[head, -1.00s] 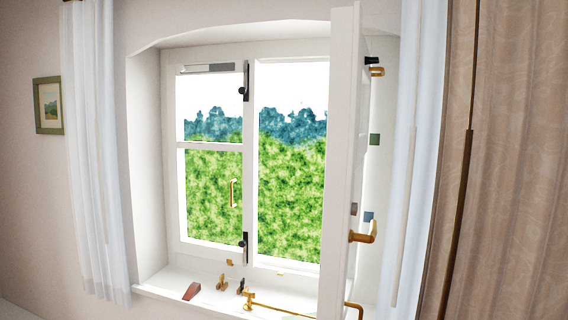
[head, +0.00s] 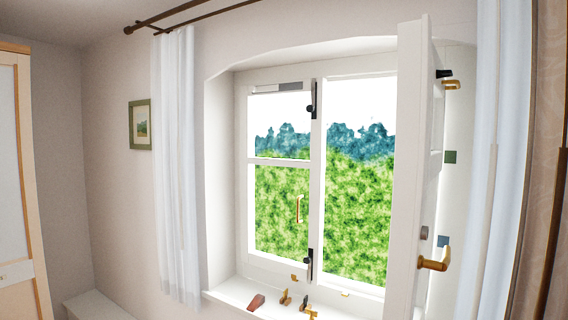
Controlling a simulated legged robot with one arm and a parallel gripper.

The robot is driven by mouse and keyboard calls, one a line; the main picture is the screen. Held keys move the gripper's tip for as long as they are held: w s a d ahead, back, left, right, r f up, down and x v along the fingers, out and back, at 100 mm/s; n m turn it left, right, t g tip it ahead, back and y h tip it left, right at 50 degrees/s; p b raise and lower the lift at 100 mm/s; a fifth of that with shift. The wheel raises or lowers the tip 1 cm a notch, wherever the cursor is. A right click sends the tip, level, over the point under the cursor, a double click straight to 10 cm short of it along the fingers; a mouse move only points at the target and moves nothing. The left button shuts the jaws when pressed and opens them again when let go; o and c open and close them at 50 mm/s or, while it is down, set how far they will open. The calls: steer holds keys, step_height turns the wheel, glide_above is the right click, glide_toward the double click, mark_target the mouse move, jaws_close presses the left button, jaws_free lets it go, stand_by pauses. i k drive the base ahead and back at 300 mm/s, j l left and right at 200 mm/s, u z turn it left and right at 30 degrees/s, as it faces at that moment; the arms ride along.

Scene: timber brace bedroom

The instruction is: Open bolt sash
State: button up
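The window has a left sash (head: 280,160) that sits in line with the frame, with a small brass pull handle (head: 299,208) and black bolts at its upper right (head: 311,101) and lower right (head: 309,264). The right sash (head: 408,170) stands swung inward, seen nearly edge-on, with a brass lever handle (head: 434,259) low on it and a brass fitting (head: 452,85) near its top. The right opening shows greenery behind it. My gripper is not in view.
The white sill (head: 228,293) holds a reddish wedge (head: 256,301) and small brass and dark pieces (head: 285,297). White curtains hang at left (head: 175,170) and right (head: 497,170). A wooden cupboard (head: 20,180) and a low white ledge (head: 97,306) are at far left.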

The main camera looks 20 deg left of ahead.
mark_target(295, 269)
steer(key=i+j, duration=0.2)
steer(key=j, duration=0.2)
steer(key=i+j, duration=0.25)
steer(key=j, duration=0.2)
steer(key=i+j+u, duration=0.1)
steer(key=j, duration=0.3)
steer(key=i, duration=0.1)
